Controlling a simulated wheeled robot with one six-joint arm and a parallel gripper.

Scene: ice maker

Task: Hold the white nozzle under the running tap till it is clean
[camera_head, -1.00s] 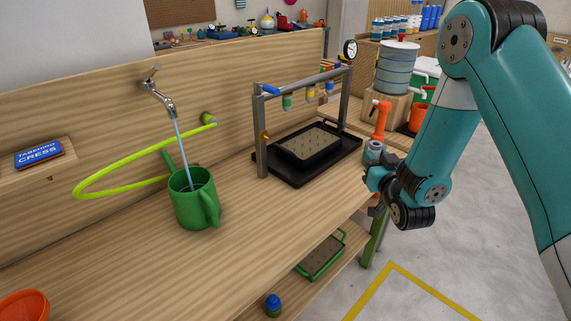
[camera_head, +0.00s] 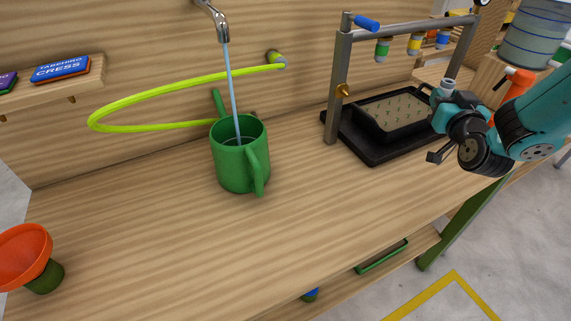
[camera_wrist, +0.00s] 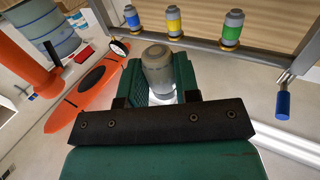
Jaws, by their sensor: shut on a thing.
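My gripper (camera_head: 450,112) is at the right, over the bench's front right part, beside the black tray. It is shut on a pale grey-white nozzle (camera_head: 445,89). In the wrist view the nozzle (camera_wrist: 158,68) stands up between the fingers of my gripper (camera_wrist: 155,97); its lower part is mostly hidden, and I cannot tell how dirty it is. The chrome tap (camera_head: 214,22) is on the back panel, left of my gripper and well apart from it. Its water stream (camera_head: 232,95) runs into a green watering can (camera_head: 238,162) standing below it.
A metal frame (camera_head: 339,85) with several coloured nozzles stands over a black tray (camera_head: 362,150), between tap and gripper. A yellow-green hose (camera_head: 150,94) loops behind the can. An orange funnel (camera_head: 22,255) is at front left. The bench (camera_head: 330,215) is clear in front.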

